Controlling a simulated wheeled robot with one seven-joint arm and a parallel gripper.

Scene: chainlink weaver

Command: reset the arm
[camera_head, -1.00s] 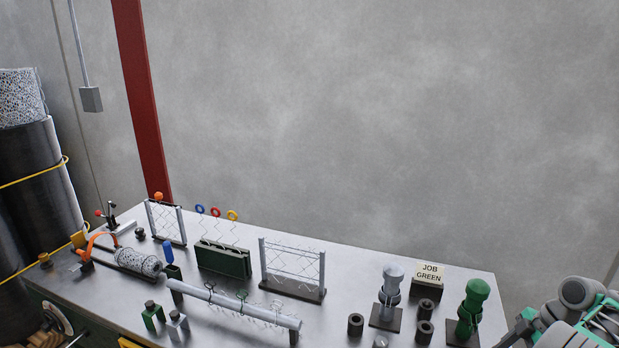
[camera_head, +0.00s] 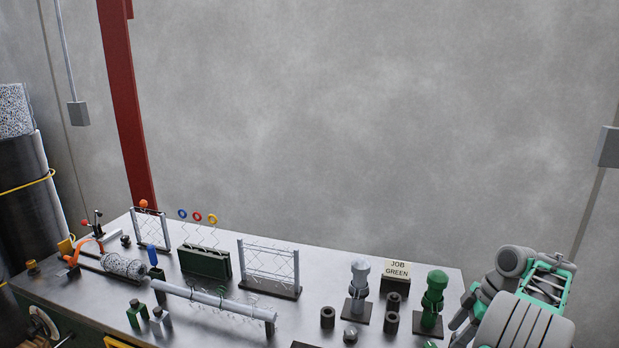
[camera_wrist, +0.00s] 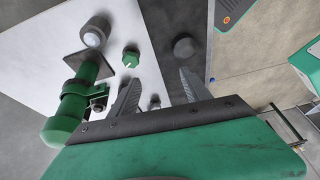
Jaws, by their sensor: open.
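My gripper (camera_wrist: 160,97) shows in the wrist view with its two grey fingers spread apart and nothing between them. It hangs over the right edge of the metal bench. In the head view my arm stands at the lower right, beside the bench's right end, and hides my gripper's fingertips. A green post with a rounded top (camera_head: 433,300) stands on a dark base at the right end of the bench; it also shows at the left of the wrist view (camera_wrist: 75,105), apart from the fingers. A small green knob (camera_wrist: 131,58) lies on the bench near it.
The bench (camera_head: 325,262) holds a grey post (camera_head: 358,290), a JOB GREEN sign (camera_head: 397,270), several dark cylinders, a mesh frame (camera_head: 268,268), a long pipe (camera_head: 215,301) and a mesh roll (camera_head: 123,265). A red column (camera_head: 123,110) stands behind. The space above the bench is clear.

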